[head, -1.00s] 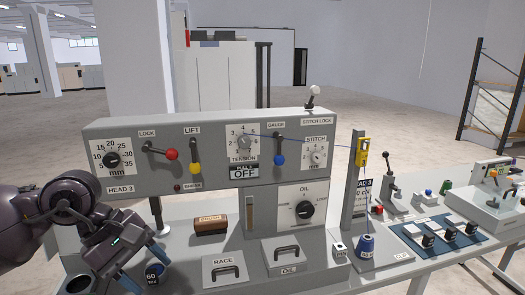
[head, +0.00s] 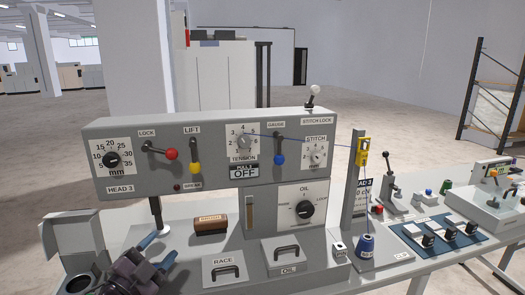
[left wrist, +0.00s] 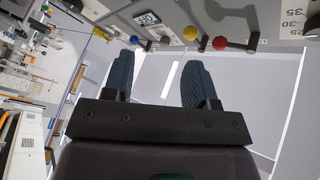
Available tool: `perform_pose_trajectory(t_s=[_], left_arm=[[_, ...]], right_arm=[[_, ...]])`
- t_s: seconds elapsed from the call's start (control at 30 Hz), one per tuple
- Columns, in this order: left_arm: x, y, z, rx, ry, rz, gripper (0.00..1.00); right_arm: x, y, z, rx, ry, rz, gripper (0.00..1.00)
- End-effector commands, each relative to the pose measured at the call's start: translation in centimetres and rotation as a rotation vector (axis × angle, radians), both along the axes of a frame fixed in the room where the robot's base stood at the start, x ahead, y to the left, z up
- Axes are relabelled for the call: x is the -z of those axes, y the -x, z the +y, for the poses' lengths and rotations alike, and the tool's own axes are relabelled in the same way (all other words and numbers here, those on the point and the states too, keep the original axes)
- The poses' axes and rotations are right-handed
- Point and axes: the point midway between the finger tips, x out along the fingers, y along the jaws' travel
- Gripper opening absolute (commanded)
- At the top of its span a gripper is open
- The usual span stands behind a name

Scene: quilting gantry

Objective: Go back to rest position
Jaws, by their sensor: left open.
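My left gripper (head: 157,249) is at the bottom left of the head view, low in front of the machine's left side. Its two blue fingers are spread apart with nothing between them. In the left wrist view the open gripper (left wrist: 160,70) points towards the panel, with an empty gap between the fingers. The grey machine head (head: 215,155) stands upright behind it, with a red lever knob (head: 171,154) and a yellow lever knob (head: 195,168) above the gripper. My right gripper is in neither view.
A grey box with a raised lid (head: 72,232) stands just left of the gripper. A brown brush block (head: 210,225), the RACE cover (head: 223,270) and the OIL cover (head: 282,252) are to its right. A blue thread cone (head: 366,246) stands farther right.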

Motion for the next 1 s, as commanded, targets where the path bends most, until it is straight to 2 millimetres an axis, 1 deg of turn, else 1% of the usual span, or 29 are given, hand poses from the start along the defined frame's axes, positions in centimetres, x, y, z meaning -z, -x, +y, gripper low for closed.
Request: perform_pose_trajectory(t_s=[0.03, 0.07, 0.1, 0.17, 0.2, 0.27, 0.3, 0.37, 0.4, 0.47, 0.5, 0.6, 0.7, 0.83, 1.0], left_arm=[[3.2, 0.8, 1.0, -0.047, 0.095, 0.112, 0.52], [4.9, 1.3, 1.4, -0.073, 0.145, 0.172, 0.52], [7.1, 2.0, 2.1, -0.106, 0.207, 0.248, 0.52], [10.3, 3.5, 2.9, -0.157, 0.29, 0.35, 0.52], [12.3, 4.6, 3.3, -0.187, 0.34, 0.411, 0.52], [15.2, 6.5, 3.8, -0.231, 0.405, 0.491, 0.52], [17.0, 7.8, 4.1, -0.258, 0.446, 0.538, 0.52], [19.4, 9.9, 4.4, -0.298, 0.502, 0.597, 0.52], [20.8, 11.4, 4.6, -0.325, 0.535, 0.63, 0.52], [22.9, 13.7, 4.9, -0.368, 0.571, 0.674, 0.52], [24.0, 15.1, 5.1, -0.395, 0.589, 0.701, 0.52], [26.3, 18.4, 5.3, -0.451, 0.627, 0.756, 0.52], [27.8, 20.9, 5.3, -0.486, 0.647, 0.797, 0.52], [28.7, 22.6, 5.4, -0.508, 0.649, 0.825, 0.52], [28.9, 23.0, 5.5, -0.512, 0.646, 0.831, 0.52]], right_arm=[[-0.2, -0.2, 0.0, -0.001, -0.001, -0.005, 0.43], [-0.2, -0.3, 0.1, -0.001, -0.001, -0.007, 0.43], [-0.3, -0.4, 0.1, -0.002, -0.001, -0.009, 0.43], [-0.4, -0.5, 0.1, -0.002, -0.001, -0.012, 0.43], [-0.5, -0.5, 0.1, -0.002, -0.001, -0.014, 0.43], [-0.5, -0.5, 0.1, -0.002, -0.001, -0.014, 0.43], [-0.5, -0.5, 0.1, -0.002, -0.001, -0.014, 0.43], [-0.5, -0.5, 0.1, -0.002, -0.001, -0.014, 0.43], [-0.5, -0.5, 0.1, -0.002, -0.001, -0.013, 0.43], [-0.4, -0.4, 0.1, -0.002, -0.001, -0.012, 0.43], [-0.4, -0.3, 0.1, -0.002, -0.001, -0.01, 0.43], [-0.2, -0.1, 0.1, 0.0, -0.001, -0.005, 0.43], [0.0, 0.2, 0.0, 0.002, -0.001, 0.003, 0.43], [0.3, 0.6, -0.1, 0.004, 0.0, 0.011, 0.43], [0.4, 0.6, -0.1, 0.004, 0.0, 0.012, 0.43]])
